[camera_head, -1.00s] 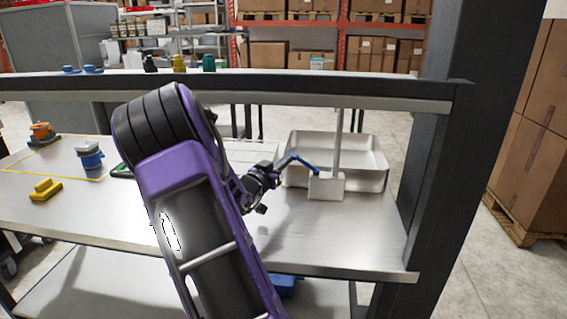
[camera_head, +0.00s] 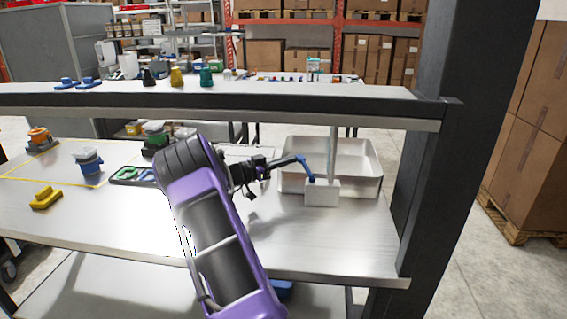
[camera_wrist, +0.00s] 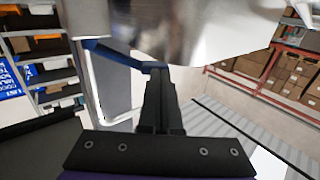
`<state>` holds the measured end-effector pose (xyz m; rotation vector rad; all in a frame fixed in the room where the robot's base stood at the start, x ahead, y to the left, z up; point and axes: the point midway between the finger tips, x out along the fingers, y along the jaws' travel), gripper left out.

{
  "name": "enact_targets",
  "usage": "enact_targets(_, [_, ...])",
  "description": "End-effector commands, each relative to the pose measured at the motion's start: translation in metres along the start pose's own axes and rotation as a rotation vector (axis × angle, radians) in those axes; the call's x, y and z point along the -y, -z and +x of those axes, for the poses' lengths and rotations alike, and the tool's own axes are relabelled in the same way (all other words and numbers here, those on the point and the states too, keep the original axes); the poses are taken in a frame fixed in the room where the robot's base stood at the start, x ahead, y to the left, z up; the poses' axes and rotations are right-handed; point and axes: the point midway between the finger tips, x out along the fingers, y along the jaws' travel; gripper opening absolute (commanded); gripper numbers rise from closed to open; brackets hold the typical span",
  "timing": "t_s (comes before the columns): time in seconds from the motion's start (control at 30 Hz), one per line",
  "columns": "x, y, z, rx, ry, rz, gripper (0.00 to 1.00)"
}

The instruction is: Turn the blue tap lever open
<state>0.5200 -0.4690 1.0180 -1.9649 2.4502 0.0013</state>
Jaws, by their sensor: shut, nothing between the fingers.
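My gripper (camera_head: 267,166) is shut and empty at the lever's left end. In the wrist view, the closed fingertips (camera_wrist: 157,76) are right by the blue lever (camera_wrist: 122,55), which slants in from the upper left. They overlap there in the picture; I cannot tell whether they touch. The lever is not between the fingers.
A metal basin (camera_head: 358,160) stands behind the tap. A raised shelf (camera_head: 225,100) crosses above the table, and a dark post (camera_head: 432,185) stands at the right.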

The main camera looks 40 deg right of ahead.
Motion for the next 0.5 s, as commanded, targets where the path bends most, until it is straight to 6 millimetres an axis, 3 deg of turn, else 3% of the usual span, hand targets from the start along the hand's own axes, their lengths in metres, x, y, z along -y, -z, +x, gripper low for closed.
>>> enact_targets(0.5, [0.005,0.000,0.021,-0.001,0.002,0.000,0.00])
